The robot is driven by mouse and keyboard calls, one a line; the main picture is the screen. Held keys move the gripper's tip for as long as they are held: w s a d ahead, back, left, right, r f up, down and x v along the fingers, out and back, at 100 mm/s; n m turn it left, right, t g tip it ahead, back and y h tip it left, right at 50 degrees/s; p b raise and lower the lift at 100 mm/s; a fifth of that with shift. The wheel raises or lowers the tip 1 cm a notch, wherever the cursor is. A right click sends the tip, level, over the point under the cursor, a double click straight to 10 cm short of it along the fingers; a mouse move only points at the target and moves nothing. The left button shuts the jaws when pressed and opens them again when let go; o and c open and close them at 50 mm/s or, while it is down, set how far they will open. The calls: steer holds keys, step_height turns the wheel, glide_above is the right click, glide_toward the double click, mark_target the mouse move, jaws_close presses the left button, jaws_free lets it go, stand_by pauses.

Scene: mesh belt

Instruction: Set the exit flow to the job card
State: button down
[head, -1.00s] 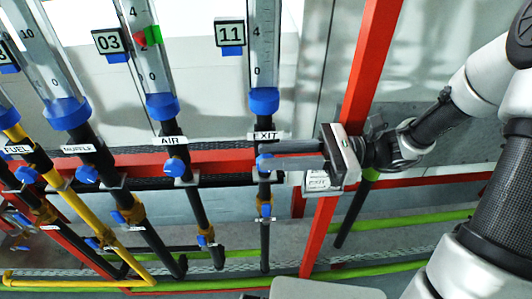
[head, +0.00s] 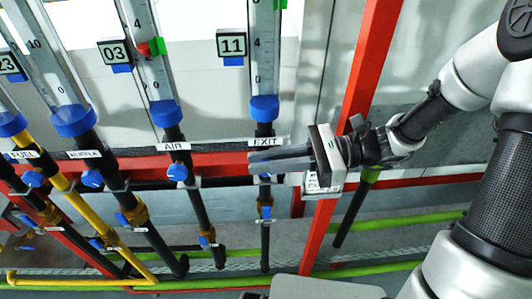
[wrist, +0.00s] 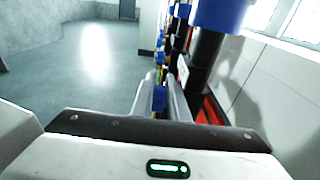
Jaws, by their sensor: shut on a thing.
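The EXIT flow tube (head: 264,60) stands upright with a blue collar (head: 264,108) and a label reading EXIT (head: 265,142). A plate reading 11 (head: 231,43) hangs beside it. A green marker (head: 283,3) shows at the tube's right edge near the top. No float is visible in the part in view. My gripper (head: 254,161) reaches in from the right below the label, shut on the EXIT valve's blue knob, which the fingers mostly hide in the head view. In the wrist view, the blue knob (wrist: 159,98) shows between the fingers.
The AIR tube (head: 150,80) stands left, with a plate reading 03 (head: 115,53), a red float and a green marker. Fuel and another tube stand further left. A slanted red post (head: 362,90) is close to my wrist. A small white card (head: 322,187) sits under my gripper.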

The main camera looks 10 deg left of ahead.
steer(key=c, duration=2)
jaws_free()
steer(key=b+v, duration=0.1)
steer(key=v, duration=1.6)
steer(key=shift+d+r, duration=0.2)
steer(key=shift+r, duration=0.05)
